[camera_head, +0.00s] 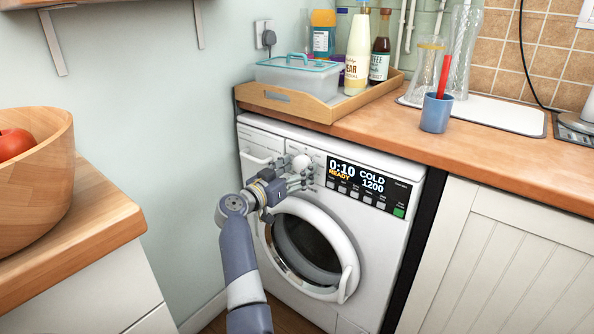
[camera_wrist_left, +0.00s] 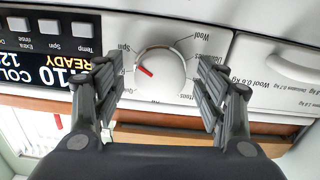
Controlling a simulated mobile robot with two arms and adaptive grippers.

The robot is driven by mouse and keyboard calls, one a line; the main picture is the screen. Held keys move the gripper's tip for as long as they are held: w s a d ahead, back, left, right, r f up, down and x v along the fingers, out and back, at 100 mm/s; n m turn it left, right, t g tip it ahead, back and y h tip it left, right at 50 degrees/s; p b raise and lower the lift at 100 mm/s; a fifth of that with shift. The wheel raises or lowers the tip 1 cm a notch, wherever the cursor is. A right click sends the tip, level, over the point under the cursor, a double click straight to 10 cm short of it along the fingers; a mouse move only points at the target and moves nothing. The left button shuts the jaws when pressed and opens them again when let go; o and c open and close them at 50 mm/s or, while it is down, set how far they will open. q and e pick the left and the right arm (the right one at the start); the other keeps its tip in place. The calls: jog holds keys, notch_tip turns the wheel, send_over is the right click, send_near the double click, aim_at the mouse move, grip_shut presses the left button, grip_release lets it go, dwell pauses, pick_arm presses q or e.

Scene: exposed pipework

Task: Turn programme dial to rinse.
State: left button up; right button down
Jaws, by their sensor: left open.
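The white programme dial (camera_head: 301,162) is on the washing machine's (camera_head: 375,240) front panel, left of the display (camera_head: 358,184). In the left wrist view, which is upside down, the dial (camera_wrist_left: 160,72) has a red pointer mark and printed labels around it, including Wool and Spin. My left gripper (camera_head: 299,182) is at the panel by the dial. In the wrist view its open fingers (camera_wrist_left: 160,88) stand on either side of the dial, with a gap showing at each side. The display reads 0:10, READY, COLD, 1200. My right gripper is not in view.
The round door (camera_head: 310,250) is below the dial and the detergent drawer (camera_head: 258,158) is left of it. A wooden tray (camera_head: 300,105) with a tub and bottles sits on the worktop above. A wooden bowl (camera_head: 35,165) stands on the left counter.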

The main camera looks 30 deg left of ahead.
pick_arm(q)
jog(key=shift+w, duration=0.1)
jog(key=c, duration=1.1)
jog(key=shift+o, duration=0.2)
